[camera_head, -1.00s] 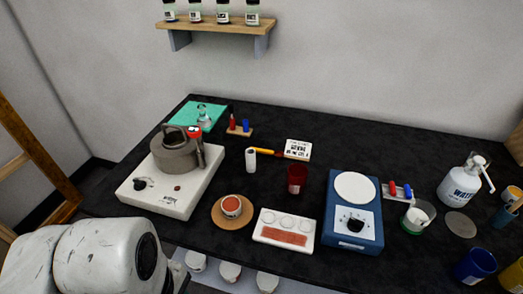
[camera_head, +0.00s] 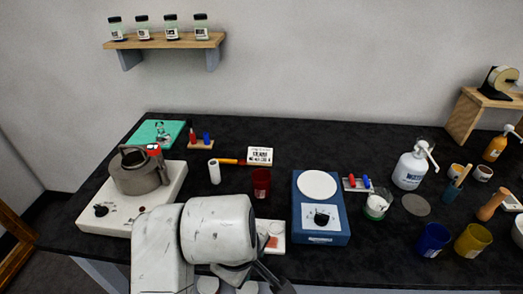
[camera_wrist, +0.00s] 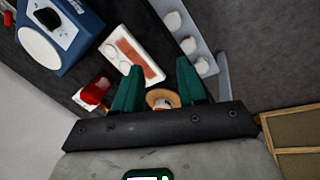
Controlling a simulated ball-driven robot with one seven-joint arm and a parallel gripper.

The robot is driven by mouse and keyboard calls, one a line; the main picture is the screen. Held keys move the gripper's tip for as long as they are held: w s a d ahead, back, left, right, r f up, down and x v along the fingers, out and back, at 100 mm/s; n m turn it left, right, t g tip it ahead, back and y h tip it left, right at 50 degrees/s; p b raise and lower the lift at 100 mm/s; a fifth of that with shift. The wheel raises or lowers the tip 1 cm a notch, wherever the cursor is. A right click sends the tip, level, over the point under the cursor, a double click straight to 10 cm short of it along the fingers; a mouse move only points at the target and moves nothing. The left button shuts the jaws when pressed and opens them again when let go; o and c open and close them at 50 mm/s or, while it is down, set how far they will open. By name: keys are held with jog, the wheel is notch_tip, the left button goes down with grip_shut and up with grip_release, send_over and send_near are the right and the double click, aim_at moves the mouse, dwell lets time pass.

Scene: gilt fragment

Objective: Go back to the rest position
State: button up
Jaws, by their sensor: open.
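My gripper (camera_wrist: 159,66) is open in the wrist view, its two green fingers spread apart and nothing held between them. A round brown coaster with a small cup (camera_wrist: 163,98) shows beyond the gap between the fingers; I cannot tell its exact distance. In the head view my white arm reaches in from the bottom centre, over the table's front edge. Its end is low in the picture and the fingers are not clear there. The arm hides the coaster and part of the white tray (camera_head: 277,242).
Blue (camera_head: 433,239) and yellow (camera_head: 473,240) cups stand at right. A shelf (camera_head: 166,42) with jars is above.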

jog(key=w+d+f+m+t+h, duration=0.1)
jog(key=w+d+m, duration=0.1)
jog(key=d, duration=0.5)
jog(key=w+d+m, duration=0.2)
jog(key=w+d, duration=0.1)
jog(key=d, duration=0.5)
jog(key=s+d+f+m+h, duration=0.1)
jog(key=s+d+f, duration=0.15)
jog(key=d, duration=0.45)
jog(key=s+d+f+m, duration=0.2)
jog(key=d+f, duration=0.1)
jog(key=d, duration=0.3)
jog(key=s+d+f+m+g+y, duration=0.1)
jog(key=s+f+m, duration=0.1)
jog(key=s+f, duration=0.4)
jog(key=s+d+f+m+g+y, duration=0.1)
jog(key=s+f, duration=0.4)
jog(key=s, duration=0.9)
jog(key=shift+s+d+f+m+g+y, duration=0.35)
jog(key=shift+m+g, duration=0.25)
jog(key=shift+m, duration=0.3)
